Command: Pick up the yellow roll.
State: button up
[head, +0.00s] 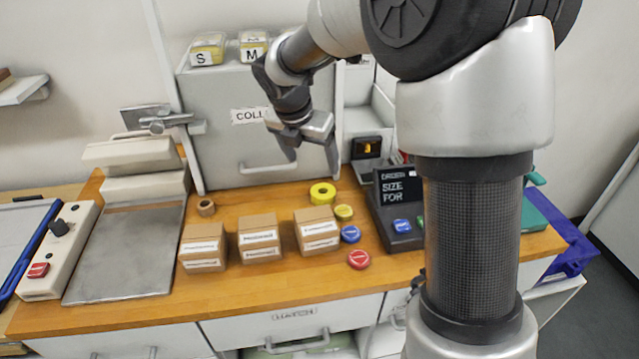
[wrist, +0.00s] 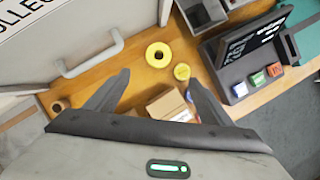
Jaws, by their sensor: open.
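The yellow roll (head: 322,193) is a ring with a dark hole, lying flat on the wooden counter in front of the grey cabinet. In the wrist view the yellow roll (wrist: 158,55) lies beyond my fingertips, near the middle of the picture. My gripper (head: 309,150) is open and empty, above the counter in front of the cabinet and higher than the roll. In the wrist view my gripper's fingers (wrist: 157,80) are spread wide, with the roll ahead of the gap between them and not touched.
A yellow disc (head: 344,212) lies close to the roll, with a blue disc (head: 350,234) and a red disc (head: 359,259) nearer the front. Cardboard boxes (head: 260,238) stand in front. A brown roll (head: 206,207) is at left. The cabinet (head: 225,150) rises behind.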

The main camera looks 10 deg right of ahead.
jog(key=b, duration=0.2)
send_near(322, 189)
jog(key=f, duration=0.1)
jog(key=s+f, duration=0.1)
jog(key=f, duration=0.1)
jog(key=shift+s+d, duration=0.15)
jog(key=shift+d, duration=0.2)
jog(key=shift+w+x, duration=0.25)
jog(key=shift+x, duration=1.15)
jog(key=shift+w+x, duration=0.2)
jog(key=shift+x, duration=1.2)
jog(key=shift+r, duration=0.2)
jog(key=c, duration=1.2)
